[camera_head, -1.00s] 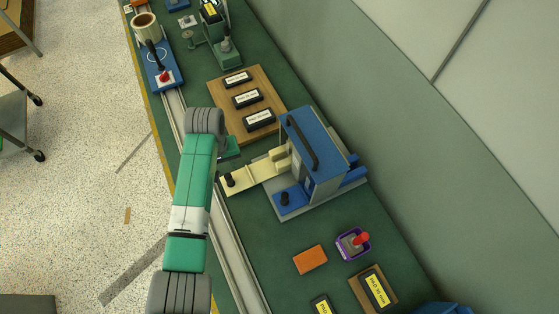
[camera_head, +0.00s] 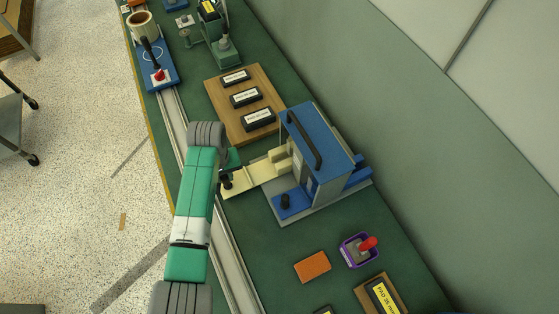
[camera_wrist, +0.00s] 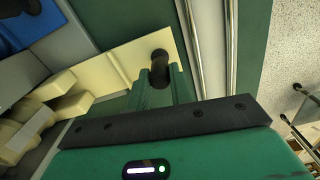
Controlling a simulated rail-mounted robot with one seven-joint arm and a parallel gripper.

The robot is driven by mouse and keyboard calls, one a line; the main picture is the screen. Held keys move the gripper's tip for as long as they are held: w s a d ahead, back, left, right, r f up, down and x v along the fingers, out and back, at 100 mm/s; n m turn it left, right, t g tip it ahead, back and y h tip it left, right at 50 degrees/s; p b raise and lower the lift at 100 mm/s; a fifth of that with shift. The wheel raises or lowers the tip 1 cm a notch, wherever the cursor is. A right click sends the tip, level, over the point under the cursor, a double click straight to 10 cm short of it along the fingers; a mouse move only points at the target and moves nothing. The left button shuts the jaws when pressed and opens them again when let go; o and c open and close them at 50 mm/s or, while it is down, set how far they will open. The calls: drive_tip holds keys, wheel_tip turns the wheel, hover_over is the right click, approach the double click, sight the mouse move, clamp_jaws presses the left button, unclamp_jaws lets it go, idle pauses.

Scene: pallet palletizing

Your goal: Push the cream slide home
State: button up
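The cream slide (camera_head: 257,176) sticks out of the left side of a blue and grey fixture (camera_head: 322,140), with its inner end by the fixture's opening. A dark knob (camera_head: 226,182) stands on its outer end. My gripper (camera_wrist: 160,72) is at this knob. In the wrist view its green fingers are close together, with the dark knob (camera_wrist: 158,55) at their tips. I cannot tell whether they grip the knob or only stand beside it. The cream slide (camera_wrist: 125,60) shows flat behind the fingers. In the head view my wrist hides most of the fingers.
A wooden board (camera_head: 240,98) with several labelled blocks lies behind the slide. A metal rail (camera_head: 232,262) runs along the bench's left edge. An orange block (camera_head: 313,267) and a purple holder with a red-topped part (camera_head: 358,251) lie in front of the fixture.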

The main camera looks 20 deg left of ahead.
drive_tip(key=b, duration=0.5)
hover_over(267, 170)
drive_tip(key=shift+w+f, duration=0.1)
drive_tip(key=o, duration=1)
wheel_tip(267, 170, up, 7)
drive_tip(key=p, duration=0.7)
